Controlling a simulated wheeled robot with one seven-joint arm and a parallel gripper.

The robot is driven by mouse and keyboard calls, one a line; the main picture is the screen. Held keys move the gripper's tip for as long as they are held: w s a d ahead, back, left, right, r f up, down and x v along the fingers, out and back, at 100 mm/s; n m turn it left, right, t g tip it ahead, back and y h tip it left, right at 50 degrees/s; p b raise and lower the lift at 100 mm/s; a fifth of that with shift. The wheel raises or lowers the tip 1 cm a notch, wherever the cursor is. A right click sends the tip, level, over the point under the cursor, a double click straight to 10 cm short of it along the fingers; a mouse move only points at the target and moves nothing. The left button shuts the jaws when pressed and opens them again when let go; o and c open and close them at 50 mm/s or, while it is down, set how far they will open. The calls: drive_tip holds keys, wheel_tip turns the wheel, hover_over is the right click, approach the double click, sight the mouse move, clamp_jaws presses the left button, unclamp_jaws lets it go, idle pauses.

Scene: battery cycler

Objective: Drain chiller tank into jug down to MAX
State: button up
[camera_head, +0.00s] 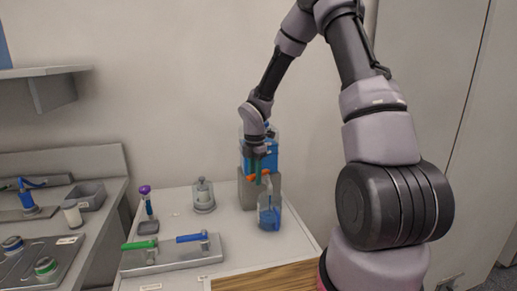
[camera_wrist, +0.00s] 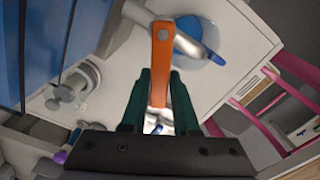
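The chiller tank (camera_head: 270,150), clear with blue liquid in it, sits on a grey block (camera_head: 246,192) at the back right of the bench. A large blue face fills the left of the wrist view. An orange valve lever (camera_wrist: 161,50) sticks out of the tank's front. My gripper (camera_wrist: 160,78), with dark green fingers, is at the lever, one finger close against each side; it looks shut on it. A clear jug (camera_head: 269,216) with blue liquid in its lower part stands below in front of the block. The MAX mark cannot be read.
A grey plate (camera_head: 175,258) with green and blue handles lies at the front. A side bench (camera_head: 90,240) and a shelf (camera_head: 45,72) are at the left.

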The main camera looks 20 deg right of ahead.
idle(0.5)
drive_tip(key=m, duration=0.2)
drive_tip(key=w+m, duration=0.2)
drive_tip(key=m, duration=0.1)
drive_tip(key=shift+w+a+m, duration=0.25)
drive_tip(key=shift+a+m, duration=0.05)
drive_tip(key=shift+w, duration=0.15)
drive_tip(key=shift+o, duration=1.2)
drive_tip(key=shift+r, duration=0.1)
wheel_tip(320, 180, up, 8)
drive_tip(key=shift+w, duration=0.2)
